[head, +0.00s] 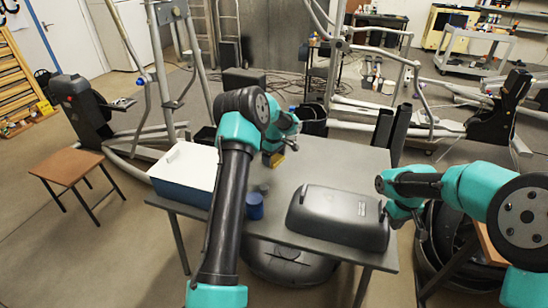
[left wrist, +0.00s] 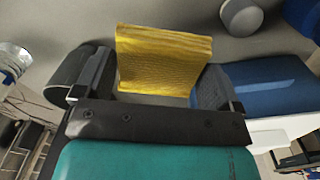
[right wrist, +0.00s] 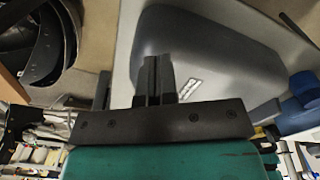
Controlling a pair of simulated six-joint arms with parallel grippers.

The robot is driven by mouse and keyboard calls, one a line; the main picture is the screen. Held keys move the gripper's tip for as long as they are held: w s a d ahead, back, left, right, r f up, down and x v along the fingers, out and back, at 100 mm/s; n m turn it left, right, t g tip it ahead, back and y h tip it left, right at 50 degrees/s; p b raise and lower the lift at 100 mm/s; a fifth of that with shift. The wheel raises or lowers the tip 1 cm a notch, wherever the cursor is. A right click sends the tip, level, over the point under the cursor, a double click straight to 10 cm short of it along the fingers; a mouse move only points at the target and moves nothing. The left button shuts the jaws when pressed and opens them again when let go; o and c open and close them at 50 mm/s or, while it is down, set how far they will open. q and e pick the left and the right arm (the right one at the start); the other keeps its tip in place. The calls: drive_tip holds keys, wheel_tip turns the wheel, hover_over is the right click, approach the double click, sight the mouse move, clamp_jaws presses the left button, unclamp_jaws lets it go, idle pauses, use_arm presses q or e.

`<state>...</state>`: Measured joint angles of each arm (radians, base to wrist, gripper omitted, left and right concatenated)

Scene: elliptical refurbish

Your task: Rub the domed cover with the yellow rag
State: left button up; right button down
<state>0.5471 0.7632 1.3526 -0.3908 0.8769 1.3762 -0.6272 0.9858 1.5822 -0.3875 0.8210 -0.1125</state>
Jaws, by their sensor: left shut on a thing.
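The domed cover (head: 335,217) is a dark grey shell lying on the front right of the grey table. It fills the upper right of the right wrist view (right wrist: 210,45). My left gripper (head: 273,148) is at the back of the table, left of and behind the cover, shut on the yellow rag (head: 274,159). In the left wrist view the rag (left wrist: 165,62) stands between the two fingers. My right gripper (head: 398,217) is by the cover's right end. In the right wrist view its fingers (right wrist: 155,75) are together and look empty; contact with the cover is unclear.
A blue cup (head: 254,206) stands left of the cover. A white-topped blue box (head: 186,166) sits on the table's left side, partly behind my left arm. The table's back right (head: 345,158) is clear. A small brown table (head: 67,166) stands farther left.

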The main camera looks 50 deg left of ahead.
drive_tip(key=shift+f, duration=2.9)
idle(0.9)
use_arm(q)
drive_tip(key=d+r+m, duration=0.3)
drive_tip(key=d, duration=0.7)
drive_tip(key=w+d+r+m, duration=0.1)
drive_tip(key=d+r+m, duration=0.1)
drive_tip(key=d, duration=0.8)
drive_tip(key=d+r+m, duration=0.3)
drive_tip(key=d+m, duration=0.1)
drive_tip(key=d, duration=0.7)
drive_tip(key=shift+w+r, duration=0.3)
drive_tip(key=shift+d+f, duration=0.1)
drive_tip(key=shift+f, duration=2.9)
drive_tip(key=shift+f, duration=0.6)
